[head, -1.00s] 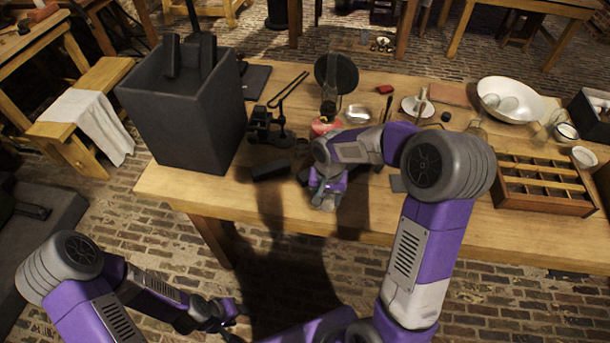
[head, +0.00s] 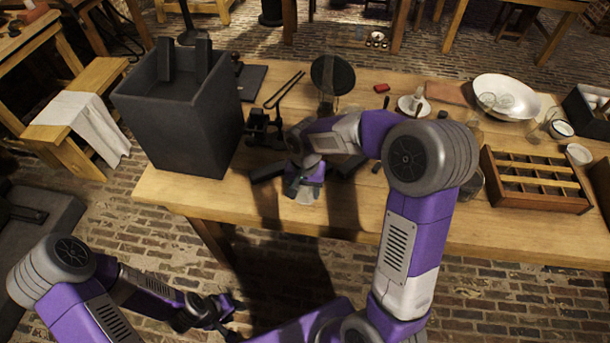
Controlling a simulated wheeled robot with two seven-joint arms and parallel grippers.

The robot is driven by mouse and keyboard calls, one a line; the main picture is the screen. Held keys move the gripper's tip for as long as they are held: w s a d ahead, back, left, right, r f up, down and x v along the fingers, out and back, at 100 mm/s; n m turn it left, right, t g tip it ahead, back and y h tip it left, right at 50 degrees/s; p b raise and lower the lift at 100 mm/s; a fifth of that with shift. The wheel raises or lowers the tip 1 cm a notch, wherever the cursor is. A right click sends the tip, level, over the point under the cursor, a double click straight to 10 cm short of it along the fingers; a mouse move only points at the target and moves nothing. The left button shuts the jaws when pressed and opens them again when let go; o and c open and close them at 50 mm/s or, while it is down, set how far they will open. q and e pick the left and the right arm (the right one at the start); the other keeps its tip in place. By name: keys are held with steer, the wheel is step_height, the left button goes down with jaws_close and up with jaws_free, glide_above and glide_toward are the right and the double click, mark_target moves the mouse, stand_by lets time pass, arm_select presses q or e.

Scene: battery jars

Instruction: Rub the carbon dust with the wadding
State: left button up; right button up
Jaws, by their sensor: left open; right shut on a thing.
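My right gripper (head: 303,188) is low over the front part of the wooden table (head: 450,225), pointing down. It is shut on a small pale thing (head: 307,198), which seems to be the wadding and is mostly hidden by the fingers. I cannot tell whether it touches the tabletop. I cannot make out the carbon dust; the gripper, arm and shadow cover that area. My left gripper (head: 228,310) is open and empty, low in front of the table over the brick floor.
A large dark box (head: 180,125) stands left of the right gripper. A dark stand (head: 262,128) and tongs (head: 285,90) are behind it. A compartmented wooden tray (head: 535,182), a white bowl (head: 505,95) and glass jars are at the right. The front right tabletop is clear.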

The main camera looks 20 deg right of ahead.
mark_target(305, 188)
steer(key=shift+r+p, duration=1.35)
steer(key=shift+r, duration=0.7)
